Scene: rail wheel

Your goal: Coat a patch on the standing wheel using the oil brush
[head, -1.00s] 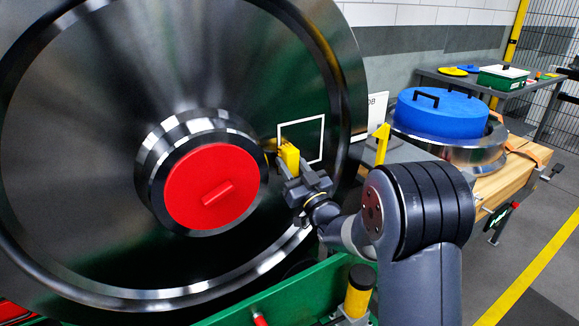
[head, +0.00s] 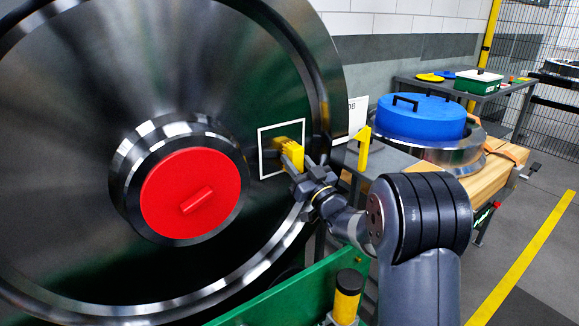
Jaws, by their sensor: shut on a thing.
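The large steel wheel (head: 75,95) stands upright on the left, with a red cap (head: 190,195) on its hub. A white square outline (head: 268,130) marks a patch on the wheel face, right of the hub. My gripper (head: 303,176) is shut on the yellow oil brush (head: 292,153). The brush is in front of the right part of the outlined patch, its head toward the wheel face. I cannot tell whether the bristles touch the steel. A yellowish shape beside the brush on the steel looks like its reflection.
A green rail frame (head: 290,292) with a yellow and black post (head: 347,295) runs below the wheel. On the right, a blue lid (head: 425,120) sits on a steel ring above wooden beams (head: 485,180). A table (head: 500,88) behind holds a green-and-white box (head: 478,81).

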